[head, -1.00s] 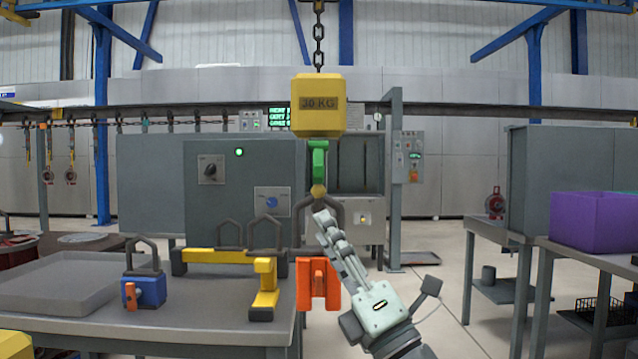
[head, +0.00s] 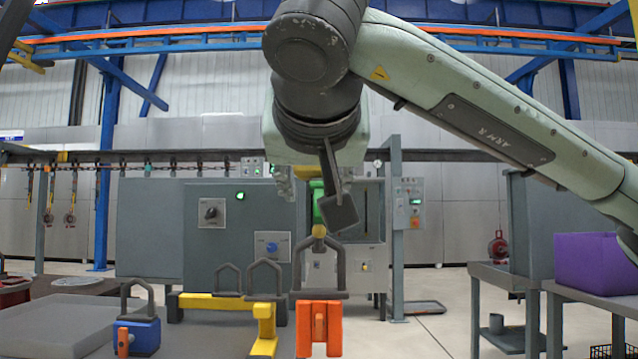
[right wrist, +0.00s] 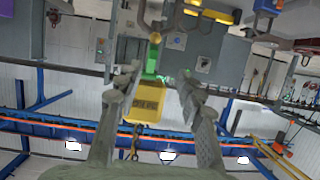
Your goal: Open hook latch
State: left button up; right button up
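The crane hook's green part (head: 318,208) hangs in the middle of the head view, partly hidden behind my right wrist. A brass-coloured knob (head: 319,231) sits below it. A dark shackle (head: 320,270) with an orange block (head: 318,325) hangs under the knob. In the right wrist view the scene is upside down. There the green part (right wrist: 152,62) and the yellow weight block (right wrist: 145,105) appear between the fingers of my right gripper (right wrist: 155,82). The fingers are apart and I see no contact. My left gripper is not in view.
A blue block with a shackle (head: 137,335) stands on the table at lower left, near a yellow stand (head: 262,325) and a grey tray (head: 50,330). A grey control cabinet (head: 240,230) stands behind. A purple bin (head: 600,262) is at right.

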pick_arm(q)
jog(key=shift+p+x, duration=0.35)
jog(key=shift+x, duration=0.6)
pick_arm(e)
jog(key=r+x, duration=0.1)
jog(key=x, duration=1)
jog(key=shift+w+d, duration=0.2)
jog(key=shift+d, duration=0.3)
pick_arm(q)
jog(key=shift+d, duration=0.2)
pick_arm(e)
grip_shut()
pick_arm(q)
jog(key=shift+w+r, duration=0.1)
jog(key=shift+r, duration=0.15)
